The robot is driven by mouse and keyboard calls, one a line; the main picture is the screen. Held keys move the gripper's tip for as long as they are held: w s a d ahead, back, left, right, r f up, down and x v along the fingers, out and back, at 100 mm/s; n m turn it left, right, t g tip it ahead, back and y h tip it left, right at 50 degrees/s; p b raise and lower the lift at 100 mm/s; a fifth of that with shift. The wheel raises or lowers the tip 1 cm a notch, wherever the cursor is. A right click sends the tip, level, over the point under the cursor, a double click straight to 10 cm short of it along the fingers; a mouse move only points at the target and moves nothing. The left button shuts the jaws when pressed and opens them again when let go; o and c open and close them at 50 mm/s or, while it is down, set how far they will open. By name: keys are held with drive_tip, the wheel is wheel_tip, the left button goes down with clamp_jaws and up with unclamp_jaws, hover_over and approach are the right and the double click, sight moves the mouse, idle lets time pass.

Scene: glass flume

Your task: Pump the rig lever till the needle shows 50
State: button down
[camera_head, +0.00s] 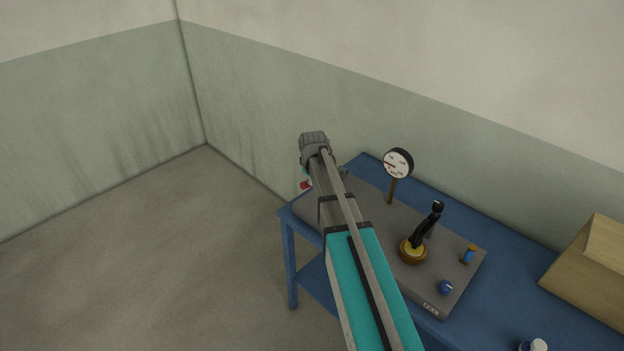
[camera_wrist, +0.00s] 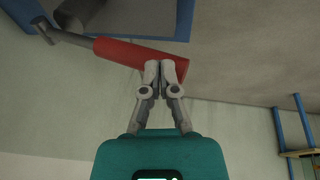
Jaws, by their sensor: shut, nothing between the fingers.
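The rig's lever is a grey rod (camera_wrist: 68,38) with a red grip (camera_wrist: 130,55), slanting across the top of the wrist view. In the head view only a bit of red (camera_head: 305,185) shows beside my arm, at the table's left end. My gripper (camera_wrist: 159,66) is shut and empty, its fingertips overlapping the red grip near its right end; I cannot tell whether they touch. In the head view my arm mostly hides it. The round white gauge (camera_head: 397,163) stands on a post on the rig's grey base (camera_head: 455,255). Its red needle points left; the numbers are too small to read.
The blue table (camera_head: 510,268) stands along the wall. A tan box (camera_head: 590,265) is at right. The floor at left is clear.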

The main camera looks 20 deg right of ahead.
drive_tip(key=shift+p+v, duration=1.65)
drive_tip(key=shift+v, duration=0.45)
drive_tip(key=shift+a, duration=0.1)
drive_tip(key=w+d+r+m+t+y+p, duration=0.1)
drive_tip(key=w+d+r+y+p, duration=0.1)
drive_tip(key=d+r+y+p, duration=0.2)
drive_tip(key=d+r+y, duration=0.2)
drive_tip(key=d+r, duration=0.1)
drive_tip(key=d, duration=0.1)
drive_tip(key=shift+r+t, duration=0.2)
drive_tip(key=shift+t, duration=0.2)
drive_tip(key=shift+d+f, duration=0.1)
drive_tip(key=shift+f, duration=0.1)
drive_tip(key=b+x, duration=0.8)
drive_tip(key=x, duration=0.2)
drive_tip(key=shift+f, duration=0.1)
drive_tip(key=shift+s+a+f+b, duration=0.15)
drive_tip(key=shift+s+f+b, duration=0.2)
drive_tip(key=shift+f+b, duration=0.5)
drive_tip(key=shift+s+a+f+b, duration=0.15)
drive_tip(key=shift+s+f+b, duration=0.15)
drive_tip(key=shift+f+b, duration=0.5)
